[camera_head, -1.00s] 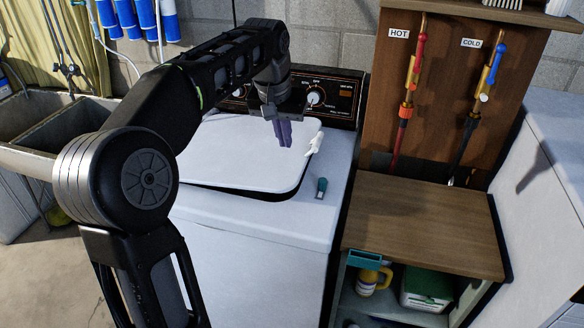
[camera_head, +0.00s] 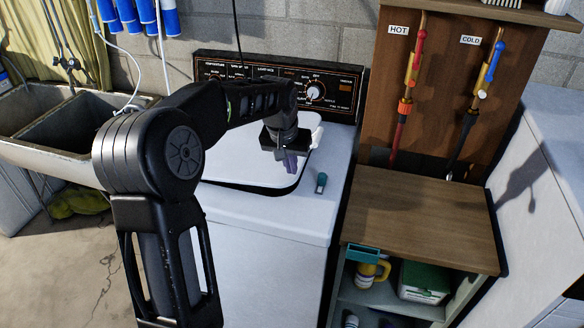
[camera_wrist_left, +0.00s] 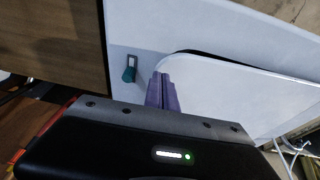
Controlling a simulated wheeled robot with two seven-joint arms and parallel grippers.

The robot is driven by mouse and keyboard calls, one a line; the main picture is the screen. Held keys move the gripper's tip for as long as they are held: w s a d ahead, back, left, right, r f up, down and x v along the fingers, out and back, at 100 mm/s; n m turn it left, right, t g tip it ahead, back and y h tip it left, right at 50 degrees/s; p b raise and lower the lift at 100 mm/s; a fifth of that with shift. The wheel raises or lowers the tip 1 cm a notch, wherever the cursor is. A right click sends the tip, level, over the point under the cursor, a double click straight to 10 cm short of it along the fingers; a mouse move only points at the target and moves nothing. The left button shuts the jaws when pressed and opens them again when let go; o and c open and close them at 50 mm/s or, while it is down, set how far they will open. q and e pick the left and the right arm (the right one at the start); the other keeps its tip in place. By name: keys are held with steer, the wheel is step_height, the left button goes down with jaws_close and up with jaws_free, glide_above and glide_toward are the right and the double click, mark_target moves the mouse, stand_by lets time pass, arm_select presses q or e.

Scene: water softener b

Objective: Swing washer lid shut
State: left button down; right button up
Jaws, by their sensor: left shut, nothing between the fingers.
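The washer's white lid (camera_head: 250,170) lies nearly flat over the top of the washer (camera_head: 265,215). A dark gap shows along its front edge, so I cannot tell that it is fully down. The lid also shows in the left wrist view (camera_wrist_left: 235,95), with a dark line along one side. My left gripper (camera_head: 290,165) is shut and empty, with its purple fingers pointing down at the lid's right part. In the left wrist view the shut fingers (camera_wrist_left: 163,88) overlap the lid's corner; contact is unclear. My arm hides the lid's left part. My right gripper is not in view.
A wooden-topped cabinet (camera_head: 420,215) stands at right, below hot and cold taps. The washer's control panel (camera_head: 330,93) rises behind. A double sink (camera_head: 60,130) is at left.

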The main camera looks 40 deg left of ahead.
arm_select(q)
steer(key=shift+d+f, duration=0.1)
steer(key=shift+f, duration=0.9)
